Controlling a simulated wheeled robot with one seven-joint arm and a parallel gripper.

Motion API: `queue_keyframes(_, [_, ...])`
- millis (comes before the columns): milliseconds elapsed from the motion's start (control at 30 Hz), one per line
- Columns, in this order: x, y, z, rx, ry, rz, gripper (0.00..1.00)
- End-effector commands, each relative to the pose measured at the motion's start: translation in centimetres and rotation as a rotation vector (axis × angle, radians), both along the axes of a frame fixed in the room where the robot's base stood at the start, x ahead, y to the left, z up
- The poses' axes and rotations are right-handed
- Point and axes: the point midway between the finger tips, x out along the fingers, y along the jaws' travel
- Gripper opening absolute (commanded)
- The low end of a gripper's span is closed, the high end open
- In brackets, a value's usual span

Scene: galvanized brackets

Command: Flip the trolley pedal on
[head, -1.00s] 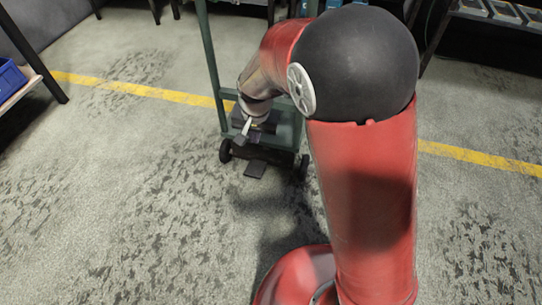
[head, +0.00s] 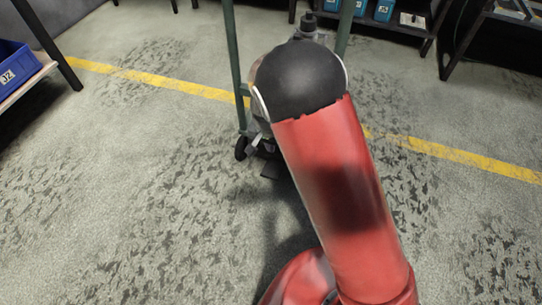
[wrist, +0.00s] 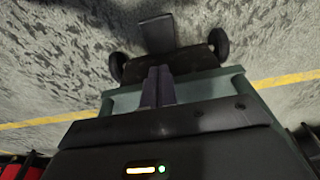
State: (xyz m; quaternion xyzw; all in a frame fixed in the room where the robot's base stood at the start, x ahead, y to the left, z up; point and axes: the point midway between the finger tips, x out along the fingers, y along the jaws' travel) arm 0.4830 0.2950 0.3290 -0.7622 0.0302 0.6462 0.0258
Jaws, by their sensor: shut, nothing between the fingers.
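The trolley has a green upright frame (head: 234,65), and its lower crossbar also shows in the wrist view (wrist: 215,88). The trolley pedal (wrist: 157,33) is a dark flat plate at the top middle of the wrist view, standing out from a dark bar between the wheels. In the head view the pedal (head: 269,171) is a small dark patch, partly hidden by my arm. My gripper (wrist: 158,68) is shut and empty. In the wrist view its fingertips appear just below the pedal plate, over the dark bar; I cannot tell whether they touch anything.
Dark wheels (wrist: 218,43) flank the pedal. A blue bin (head: 14,66) sits on a shelf at the left. Dark shelving with blue bins (head: 384,10) stands at the back. A yellow line (head: 450,152) crosses the floor. The floor in front of the trolley is clear.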

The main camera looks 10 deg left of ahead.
Motion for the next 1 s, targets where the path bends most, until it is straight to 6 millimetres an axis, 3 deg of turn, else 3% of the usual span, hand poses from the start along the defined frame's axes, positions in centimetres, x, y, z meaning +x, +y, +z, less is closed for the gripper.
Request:
queue_keyframes(500, [1.1,-0.2,-10.3,-0.003,0.004,0.0,0.0])
queue_keyframes(700, [0.4,-0.1,-12.3,-0.001,0.002,0.001,0.0])
queue_keyframes(1000, [0.3,0.0,-12.7,0.0,0.001,0.0,0.0])
